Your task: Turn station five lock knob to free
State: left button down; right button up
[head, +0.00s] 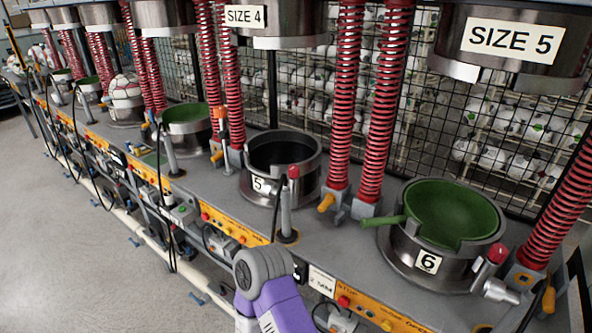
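Station five is an open steel cup (280,168) with a dark inside and a "5" label, standing on the grey bench. Just right of it, at the foot of a red spring column, an orange knob (325,203) sticks out from a small grey block and points toward the lower left. I take this as the station five lock knob; no lock or free marking is readable on it. A purple arm link with a grey joint, mine, rises from the bottom middle, short of the bench front. Neither gripper shows, and nothing touches the knob.
A red-topped post (293,172) stands in front of the cup. Station six (428,262), with a green bowl and handle (382,221), is to the right. Red springs (345,95) and upper press heads (512,45) hang above. Black cables loop along the bench front.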

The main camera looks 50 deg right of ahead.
aim_at(294, 170)
jog(key=k, duration=0.45)
jog(key=z, duration=0.75)
